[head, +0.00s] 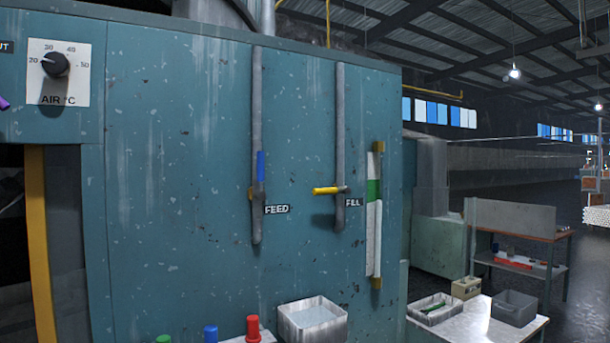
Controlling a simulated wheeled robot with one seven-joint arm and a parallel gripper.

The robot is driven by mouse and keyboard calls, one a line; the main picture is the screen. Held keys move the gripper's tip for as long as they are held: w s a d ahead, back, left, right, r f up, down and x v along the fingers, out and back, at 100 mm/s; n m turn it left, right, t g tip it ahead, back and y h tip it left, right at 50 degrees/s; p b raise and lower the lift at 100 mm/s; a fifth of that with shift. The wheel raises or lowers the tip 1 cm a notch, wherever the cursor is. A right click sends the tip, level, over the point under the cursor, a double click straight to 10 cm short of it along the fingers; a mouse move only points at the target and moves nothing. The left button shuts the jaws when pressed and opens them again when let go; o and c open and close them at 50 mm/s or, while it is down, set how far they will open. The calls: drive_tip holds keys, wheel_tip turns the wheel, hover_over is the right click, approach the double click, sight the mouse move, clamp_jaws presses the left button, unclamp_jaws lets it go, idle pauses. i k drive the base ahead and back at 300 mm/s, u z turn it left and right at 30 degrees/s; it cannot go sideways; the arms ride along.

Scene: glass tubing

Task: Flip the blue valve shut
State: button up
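The blue valve handle (261,166) is on the left vertical grey pipe (257,90), beside the label FEED (277,209). The handle points straight up, in line with the pipe. A yellow valve handle (325,190) is on the right pipe (339,110), beside the label FILL (352,202). The yellow handle lies level and points left, across its pipe. My gripper is not in view.
A sight gauge with a green band (374,190) is right of the pipes. An air dial (56,65) is at the upper left. Below stand a grey-white bin (312,318) and a red-topped item (253,328). The panel front around the handles looks clear.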

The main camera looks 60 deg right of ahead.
sight(261, 194)
drive_tip(key=z, duration=1.7)
drive_tip(key=k, duration=1.3)
drive_tip(key=z, duration=0.8)
drive_tip(key=i, duration=1.75)
drive_tip(key=u, duration=0.9)
